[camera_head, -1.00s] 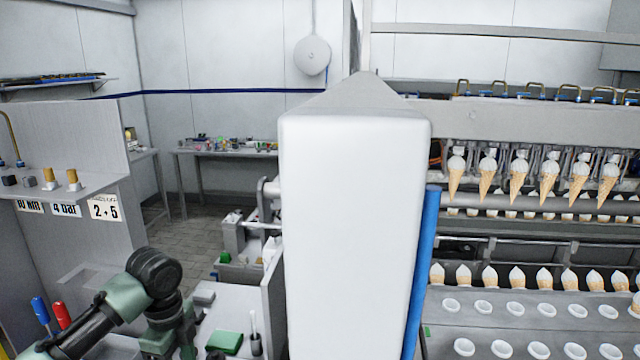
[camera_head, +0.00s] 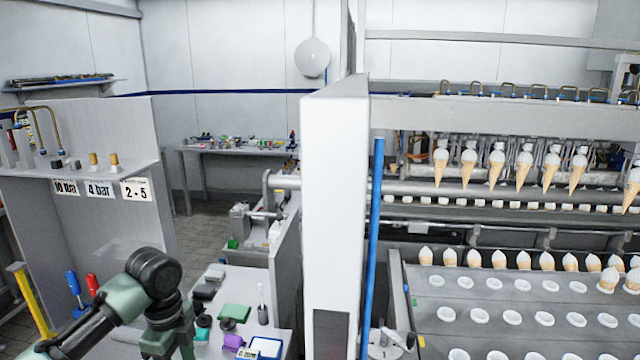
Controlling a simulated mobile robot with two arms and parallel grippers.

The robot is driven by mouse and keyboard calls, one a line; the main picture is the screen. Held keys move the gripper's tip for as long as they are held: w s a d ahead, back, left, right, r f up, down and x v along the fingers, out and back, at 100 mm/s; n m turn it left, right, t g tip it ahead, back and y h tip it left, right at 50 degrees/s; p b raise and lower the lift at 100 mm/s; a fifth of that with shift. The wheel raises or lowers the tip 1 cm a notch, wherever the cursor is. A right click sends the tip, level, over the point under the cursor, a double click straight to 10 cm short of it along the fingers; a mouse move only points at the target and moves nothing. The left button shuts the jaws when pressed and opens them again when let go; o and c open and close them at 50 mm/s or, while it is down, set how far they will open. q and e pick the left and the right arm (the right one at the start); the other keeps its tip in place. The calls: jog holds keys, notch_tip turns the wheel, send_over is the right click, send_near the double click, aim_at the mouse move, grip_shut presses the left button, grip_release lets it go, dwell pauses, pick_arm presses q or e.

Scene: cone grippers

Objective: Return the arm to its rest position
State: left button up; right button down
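My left arm comes in from the lower left of the head view, a green and dark grey arm bent at a thick joint. Its lower part points down at the bottom edge, beside the small bench. The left gripper itself is not visible, so I cannot see whether it holds anything. My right arm and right gripper are not in view.
A white upright panel (camera_head: 335,200) with a blue pole (camera_head: 373,230) stands in the centre. Ice cream cones (camera_head: 497,165) hang at right above a perforated tray (camera_head: 470,318).

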pick_arm(q)
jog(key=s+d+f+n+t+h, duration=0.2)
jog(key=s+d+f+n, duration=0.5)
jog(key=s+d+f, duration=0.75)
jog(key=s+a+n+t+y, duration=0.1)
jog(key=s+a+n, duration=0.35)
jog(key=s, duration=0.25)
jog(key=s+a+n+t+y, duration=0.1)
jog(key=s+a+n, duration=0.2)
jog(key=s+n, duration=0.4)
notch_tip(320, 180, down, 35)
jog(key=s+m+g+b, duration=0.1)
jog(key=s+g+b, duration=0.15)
jog(key=b, duration=0.55)
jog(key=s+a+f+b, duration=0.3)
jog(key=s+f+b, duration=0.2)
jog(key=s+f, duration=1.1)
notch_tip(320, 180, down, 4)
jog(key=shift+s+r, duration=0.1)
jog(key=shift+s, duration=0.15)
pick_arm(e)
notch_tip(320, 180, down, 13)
